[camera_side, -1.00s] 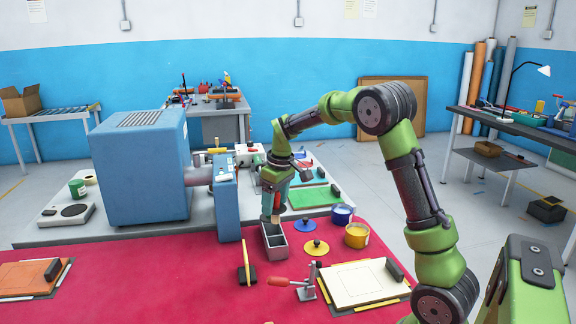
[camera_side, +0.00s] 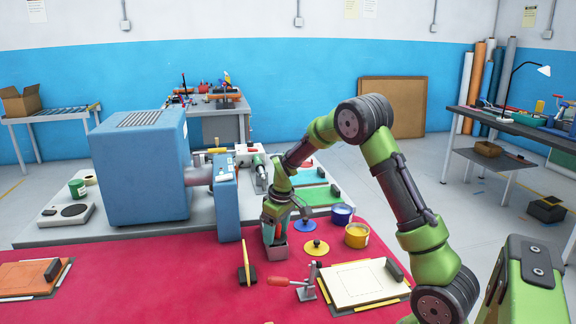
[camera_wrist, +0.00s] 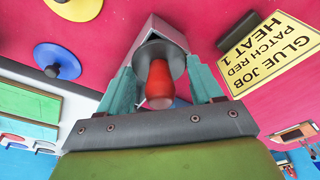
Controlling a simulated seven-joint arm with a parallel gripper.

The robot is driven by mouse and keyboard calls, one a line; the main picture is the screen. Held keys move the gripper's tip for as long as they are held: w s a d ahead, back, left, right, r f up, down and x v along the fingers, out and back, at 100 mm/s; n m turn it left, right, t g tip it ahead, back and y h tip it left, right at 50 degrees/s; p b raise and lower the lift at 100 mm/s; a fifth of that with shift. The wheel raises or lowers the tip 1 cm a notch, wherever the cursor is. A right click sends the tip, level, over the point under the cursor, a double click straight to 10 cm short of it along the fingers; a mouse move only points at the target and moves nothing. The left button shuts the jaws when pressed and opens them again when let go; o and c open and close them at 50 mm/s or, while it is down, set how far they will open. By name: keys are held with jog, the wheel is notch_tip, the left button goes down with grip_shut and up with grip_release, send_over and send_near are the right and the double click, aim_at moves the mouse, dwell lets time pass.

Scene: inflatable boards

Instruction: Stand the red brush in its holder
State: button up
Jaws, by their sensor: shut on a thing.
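My gripper (camera_side: 273,222) is low over the grey holder (camera_side: 277,253), with its fingers down at the holder's opening. In the wrist view, the teal fingers are on both sides of the red brush (camera_wrist: 160,80), whose rounded red handle end faces the camera. My gripper is shut on it. A dark round collar shows around the brush beyond the handle. The grey holder (camera_wrist: 153,27) lies behind it, lined up with the brush. The brush's lower end is hidden, so I cannot tell how deep it sits in the holder.
A yellow lid (camera_side: 316,248), a blue lid (camera_wrist: 57,61), a yellow pot (camera_side: 357,236) and a blue pot (camera_side: 341,215) are to the right. A red-handled clamp (camera_side: 298,282) stands in front. The blue machine (camera_side: 228,200) is close on the left.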

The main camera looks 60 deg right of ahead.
aim_at(282, 239)
jog(key=shift+f, duration=0.6)
jog(key=o, duration=1)
jog(key=shift+o, duration=0.3)
jog(key=shift+a+f, duration=0.15)
jog(key=shift+a, duration=0.25)
notch_tip(282, 239, up, 13)
jog(key=s, duration=0.2)
jog(key=s+a+r+m+t+y, duration=0.1)
jog(key=s+a+r, duration=0.3)
jog(key=a, duration=0.1)
jog(key=s+a+r+m+t, duration=0.1)
jog(key=s+a+r+t, duration=0.1)
jog(key=s+a+r, duration=0.3)
jog(key=s+a+f+m+t+y, duration=0.1)
jog(key=s+a+f+m+t, duration=0.1)
jog(key=s+a, duration=0.7)
jog(key=shift+s+a, duration=0.2)
jog(key=shift+a, duration=0.05)
jog(key=shift+r, duration=0.1)
